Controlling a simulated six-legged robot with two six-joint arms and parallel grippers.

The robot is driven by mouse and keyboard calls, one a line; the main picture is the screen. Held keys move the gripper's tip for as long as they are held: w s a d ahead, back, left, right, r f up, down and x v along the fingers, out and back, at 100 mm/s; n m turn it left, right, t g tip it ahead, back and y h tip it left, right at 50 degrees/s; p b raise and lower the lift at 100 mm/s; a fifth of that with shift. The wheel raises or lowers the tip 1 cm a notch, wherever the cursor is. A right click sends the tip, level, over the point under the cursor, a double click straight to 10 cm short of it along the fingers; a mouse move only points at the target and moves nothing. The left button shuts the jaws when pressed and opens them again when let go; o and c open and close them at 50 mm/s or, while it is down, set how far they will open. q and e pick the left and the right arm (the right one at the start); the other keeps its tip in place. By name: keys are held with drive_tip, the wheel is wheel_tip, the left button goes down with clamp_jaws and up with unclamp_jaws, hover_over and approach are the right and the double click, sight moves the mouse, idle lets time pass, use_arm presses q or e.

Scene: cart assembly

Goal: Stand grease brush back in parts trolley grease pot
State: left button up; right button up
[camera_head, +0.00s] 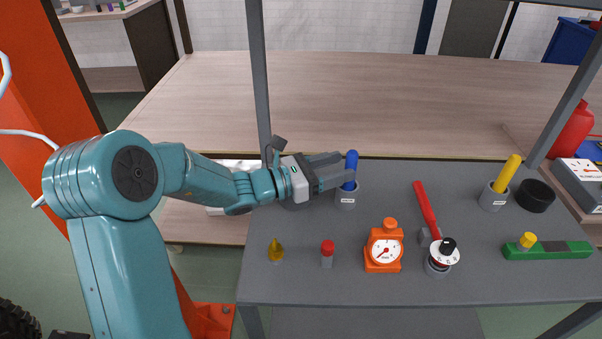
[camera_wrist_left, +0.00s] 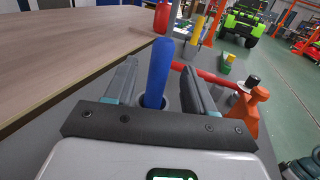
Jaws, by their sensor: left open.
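A blue-handled brush (camera_head: 351,167) stands nearly upright in a grey pot (camera_head: 345,200) with a white label, at the back left of the dark trolley top. Its bristle end is hidden inside the pot. My left gripper (camera_head: 340,170) reaches in from the left, open, with its fingers at the blue handle. In the left wrist view the blue handle (camera_wrist_left: 157,75) rises between the two spread fingers, tilted slightly, and part of the pot rim shows behind it. The label is too small to read. My right gripper is not in view.
A second grey pot (camera_head: 493,199) holds a yellow handle (camera_head: 507,174). On the trolley top (camera_head: 300,285) are an orange gauge (camera_head: 384,248), a red-handled tool (camera_head: 425,207), a dial (camera_head: 441,254), a green level (camera_head: 547,250) and small bottles. A grey trolley post (camera_head: 259,80) rises close to my left arm.

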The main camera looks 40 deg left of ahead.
use_arm(q)
drive_tip(key=p+v, duration=0.1)
drive_tip(key=v, duration=1.3)
drive_tip(key=shift+s, duration=0.25)
drive_tip(key=shift+a, duration=0.1)
